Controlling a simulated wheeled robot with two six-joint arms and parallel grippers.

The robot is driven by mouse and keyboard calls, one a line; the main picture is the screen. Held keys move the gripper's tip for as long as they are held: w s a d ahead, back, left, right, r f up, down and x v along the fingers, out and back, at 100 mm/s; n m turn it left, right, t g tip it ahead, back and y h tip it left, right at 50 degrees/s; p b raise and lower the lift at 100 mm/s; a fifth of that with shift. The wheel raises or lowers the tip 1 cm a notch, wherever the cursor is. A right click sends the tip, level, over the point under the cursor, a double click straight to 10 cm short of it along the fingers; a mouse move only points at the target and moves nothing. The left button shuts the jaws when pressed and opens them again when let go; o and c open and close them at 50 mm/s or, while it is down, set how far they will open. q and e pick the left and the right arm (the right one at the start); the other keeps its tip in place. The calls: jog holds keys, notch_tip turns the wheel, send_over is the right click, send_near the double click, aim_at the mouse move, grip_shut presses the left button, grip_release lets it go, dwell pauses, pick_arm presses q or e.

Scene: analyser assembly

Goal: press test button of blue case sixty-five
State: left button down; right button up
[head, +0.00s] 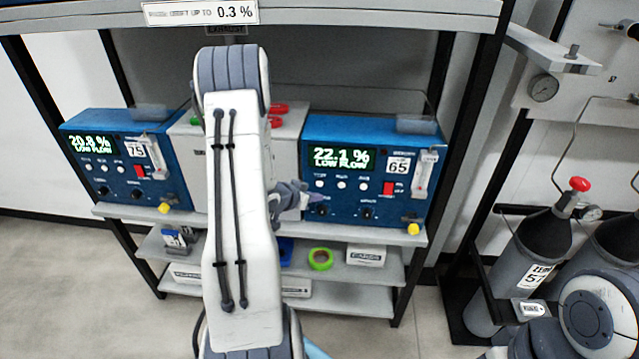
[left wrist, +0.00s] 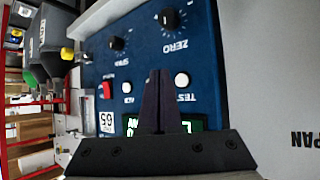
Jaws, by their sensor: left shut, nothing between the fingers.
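The blue case sixty-five (head: 377,160) stands on the shelf at right in the head view, its display reading 22.1 % LOW FLOW. The test button (head: 319,184) is the leftmost of its white buttons. In the left wrist view the white test button (left wrist: 182,79) shows beside the "TEST" lettering, just right of the finger tips. My left gripper (head: 313,200) is shut and empty in front of the case's left part, close to the lower edge of that button. In the left wrist view its fingers (left wrist: 158,76) point at the panel; contact cannot be told. My right gripper is out of view.
Another blue case (head: 100,185), marked 75, stands at left. A grey box (head: 283,150) sits between the cases. A green tape roll (head: 321,259) lies on the shelf below. Gas cylinders (head: 520,260) stand at right.

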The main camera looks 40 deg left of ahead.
aim_at(320, 184)
pick_arm(q)
jog(key=shift+w+a+p, duration=0.15)
jog(key=shift+w+a, duration=0.2)
jog(key=shift+w, duration=0.2)
jog(key=shift+w+a+p, duration=0.15)
jog(key=shift+w+a, duration=0.2)
jog(key=shift+w, duration=0.2)
jog(key=shift+w, duration=0.1)
dwell(1.2)
jog(key=shift+w+a, duration=0.2)
jog(key=shift+w, duration=0.05)
jog(key=shift+w+a+p, duration=0.25)
jog(key=shift+w+p, duration=0.15)
jog(key=shift+p, duration=0.05)
dwell(0.6)
jog(key=shift+s, duration=0.1)
jog(key=shift+s+d, duration=0.45)
jog(key=shift+s, duration=0.2)
